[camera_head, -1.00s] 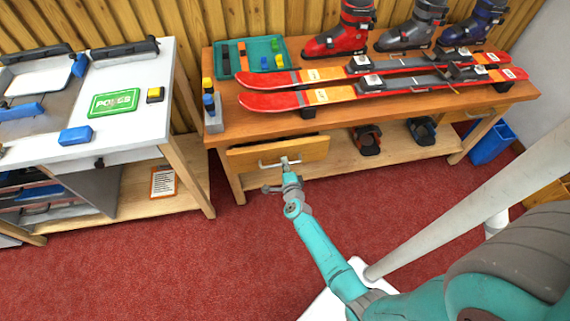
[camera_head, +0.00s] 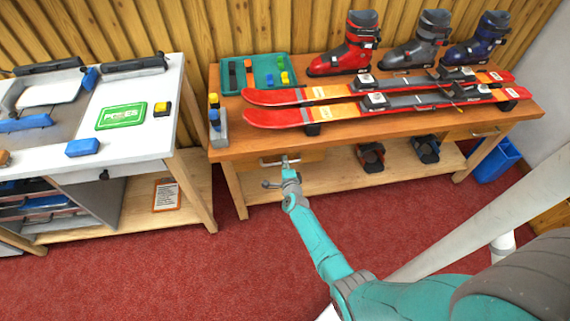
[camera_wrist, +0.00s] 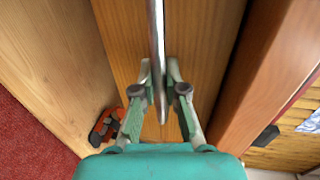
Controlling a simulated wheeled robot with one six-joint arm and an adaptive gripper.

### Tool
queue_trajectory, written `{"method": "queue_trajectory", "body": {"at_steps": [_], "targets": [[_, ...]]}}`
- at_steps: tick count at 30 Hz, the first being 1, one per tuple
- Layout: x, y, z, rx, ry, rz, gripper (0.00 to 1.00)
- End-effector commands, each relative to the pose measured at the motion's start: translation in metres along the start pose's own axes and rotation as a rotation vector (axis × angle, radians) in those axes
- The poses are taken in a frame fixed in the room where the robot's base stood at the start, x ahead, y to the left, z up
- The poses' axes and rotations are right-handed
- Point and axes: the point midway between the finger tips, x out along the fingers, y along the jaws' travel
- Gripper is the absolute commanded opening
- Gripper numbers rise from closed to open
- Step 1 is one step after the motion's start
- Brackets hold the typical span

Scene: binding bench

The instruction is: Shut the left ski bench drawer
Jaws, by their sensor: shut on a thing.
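The left ski bench drawer (camera_head: 305,156) is a wooden front under the left end of the ski bench top (camera_head: 350,128). It sits close under the top's front edge, and no open inside shows; I cannot tell whether it is fully flush. Its metal bar handle (camera_head: 272,163) also shows in the wrist view (camera_wrist: 156,30), running between my fingers. My gripper (camera_head: 287,162) is shut on this handle, with one finger on each side in the wrist view (camera_wrist: 160,80). The drawer front (camera_wrist: 125,40) lies just behind the handle.
Red skis (camera_head: 310,115), ski boots (camera_head: 347,45) and a green tray (camera_head: 262,72) are on the bench top. Bindings (camera_head: 371,157) lie on the lower shelf. A white-topped bench (camera_head: 130,142) stands left. Red carpet (camera_head: 200,275) is clear in front.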

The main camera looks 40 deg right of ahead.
Motion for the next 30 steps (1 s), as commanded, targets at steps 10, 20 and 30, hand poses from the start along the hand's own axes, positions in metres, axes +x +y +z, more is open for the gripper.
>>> {"method": "queue_trajectory", "body": {"at_steps": [10, 20, 30], "targets": [[0.002, -0.002, 0.0, 0.001, -0.001, -0.002, 0.37], [-0.015, 0.0, 0.0, 0.002, 0.0, -0.001, 0.37], [-0.072, 0.0, 0.001, 0.001, -0.002, 0.0, 0.37]]}}
